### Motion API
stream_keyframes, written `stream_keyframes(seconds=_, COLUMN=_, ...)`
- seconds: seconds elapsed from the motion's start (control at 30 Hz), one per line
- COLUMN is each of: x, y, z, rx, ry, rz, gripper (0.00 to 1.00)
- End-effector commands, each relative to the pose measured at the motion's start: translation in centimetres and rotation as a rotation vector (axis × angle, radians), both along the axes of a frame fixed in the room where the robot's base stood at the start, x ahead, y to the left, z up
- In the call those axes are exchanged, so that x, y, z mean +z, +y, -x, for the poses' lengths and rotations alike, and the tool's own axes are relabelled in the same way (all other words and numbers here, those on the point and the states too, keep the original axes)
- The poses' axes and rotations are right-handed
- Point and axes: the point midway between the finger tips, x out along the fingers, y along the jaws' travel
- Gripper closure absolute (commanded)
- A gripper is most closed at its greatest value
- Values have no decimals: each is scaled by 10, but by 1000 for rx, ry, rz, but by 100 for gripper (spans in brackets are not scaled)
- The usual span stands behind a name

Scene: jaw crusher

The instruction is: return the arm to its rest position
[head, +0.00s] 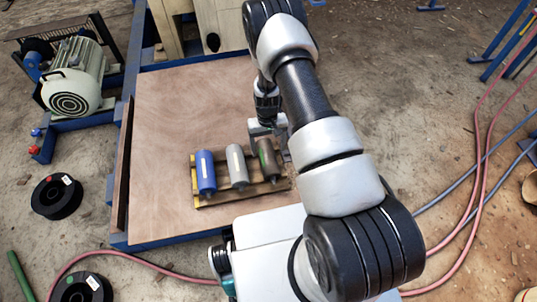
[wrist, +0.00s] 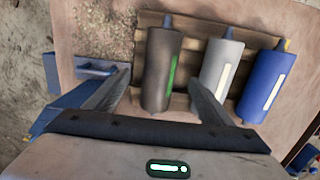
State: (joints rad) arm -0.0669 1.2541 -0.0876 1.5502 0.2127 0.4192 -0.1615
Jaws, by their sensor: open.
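My arm reaches from the lower right over the wooden board in the head view. My gripper (head: 270,135) is near the dark brown roller (head: 267,158), partly hidden by my own arm. In the wrist view, my open fingers (wrist: 158,84) appear on either side of that roller (wrist: 161,68), which has a green stripe. Nothing is held between them. I cannot tell how far above the roller the fingertips are.
A grey roller (head: 237,165) and a blue roller (head: 205,172) lie beside the brown one on a slatted wooden pallet (head: 225,195). The board (head: 170,110) is clear to the left. A motor (head: 75,80) and black spools (head: 56,196) stand farther left.

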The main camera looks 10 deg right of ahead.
Motion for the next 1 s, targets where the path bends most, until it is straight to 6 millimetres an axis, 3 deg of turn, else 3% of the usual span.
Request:
stream_keyframes(seconds=0.03, x=17, y=0, z=-2, rx=0, ry=-3, rz=0, gripper=24)
stream_keyframes(seconds=0.1, x=32, y=0, z=-3, rx=-1, ry=-4, rz=0, gripper=24)
stream_keyframes(seconds=0.3, x=60, y=0, z=-5, rx=0, ry=-2, rz=0, gripper=24)
stream_keyframes(seconds=0.77, x=78, y=0, z=-8, rx=-1, ry=-8, rz=-1, gripper=24)
stream_keyframes(seconds=0.87, x=107, y=2, z=-16, rx=-4, ry=-31, rz=-7, gripper=24)
stream_keyframes(seconds=1.0, x=180, y=5, z=-25, rx=-10, ry=-86, rz=-21, gripper=24)
